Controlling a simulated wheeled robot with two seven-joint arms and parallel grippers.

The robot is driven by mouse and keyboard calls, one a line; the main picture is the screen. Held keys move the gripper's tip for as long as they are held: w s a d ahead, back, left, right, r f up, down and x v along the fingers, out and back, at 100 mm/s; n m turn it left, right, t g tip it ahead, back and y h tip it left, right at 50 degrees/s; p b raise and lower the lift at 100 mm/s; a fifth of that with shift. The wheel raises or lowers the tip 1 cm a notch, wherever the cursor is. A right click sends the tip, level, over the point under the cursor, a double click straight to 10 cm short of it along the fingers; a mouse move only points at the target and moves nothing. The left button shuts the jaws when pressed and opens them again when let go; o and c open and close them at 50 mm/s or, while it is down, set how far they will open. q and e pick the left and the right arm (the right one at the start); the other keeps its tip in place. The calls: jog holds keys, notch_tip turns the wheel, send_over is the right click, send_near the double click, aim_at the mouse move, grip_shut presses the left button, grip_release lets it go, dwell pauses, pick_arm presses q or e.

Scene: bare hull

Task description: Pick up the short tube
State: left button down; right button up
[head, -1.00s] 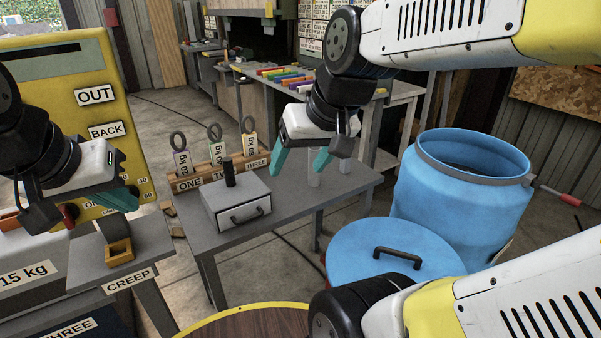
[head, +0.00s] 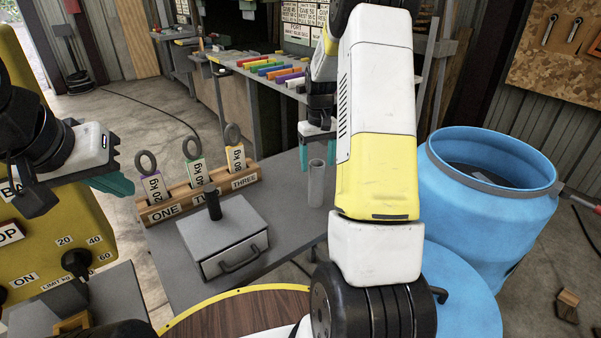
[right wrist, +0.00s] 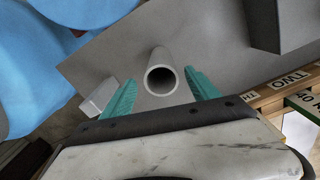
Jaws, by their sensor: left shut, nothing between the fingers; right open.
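The short tube (head: 316,187) is a grey hollow cylinder standing upright on the grey table (head: 290,185), right of the drawer box. In the right wrist view I look down on its open end (right wrist: 161,72). My right gripper (head: 318,150) is open, pointing down at the tube's top. In the right wrist view its two teal fingers (right wrist: 160,84) lie either side of the tube, with gaps. I cannot tell how far down they reach. My left gripper (head: 118,186) is shut and empty at the left, in front of the yellow panel, away from the tube.
A grey drawer box (head: 228,238) with a black post stands left of the tube. Behind it is a wooden rack (head: 198,195) with ringed weight tags. A blue barrel (head: 480,210) stands to the right. My right arm hides part of the table's right side.

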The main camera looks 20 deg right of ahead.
aim_at(316, 180)
notch_tip(316, 180, down, 8)
jog(key=shift+r, duration=0.2)
jog(key=shift+s+a, duration=0.1)
grip_shut()
dwell(0.3)
jog(key=shift+r, duration=0.1)
